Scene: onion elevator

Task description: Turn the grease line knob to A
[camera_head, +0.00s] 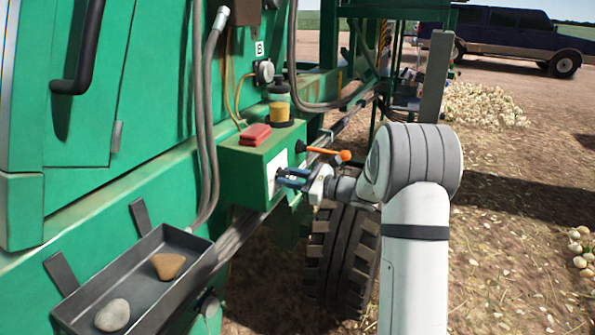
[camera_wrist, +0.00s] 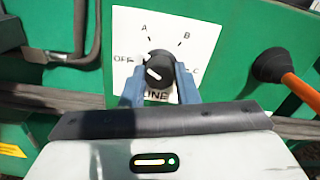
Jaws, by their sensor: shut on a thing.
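The black grease line knob (camera_wrist: 160,64) sits on a white label plate (camera_wrist: 205,30) marked OFF at left, A at upper left, B at upper right and C at right. A white mark on the knob's face slants toward the left, nearest the OFF side. The blue fingers of my gripper (camera_wrist: 159,82) are closed on the knob from both sides. In the head view my gripper (camera_head: 284,178) reaches the label plate (camera_head: 275,172) on the green box (camera_head: 242,172); there the knob is hidden by the fingers.
A red block (camera_head: 255,135) and a jar with yellow contents (camera_head: 279,106) stand on the box. A tray (camera_head: 177,310) with two stones is at lower left. A tyre (camera_head: 342,255) is below.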

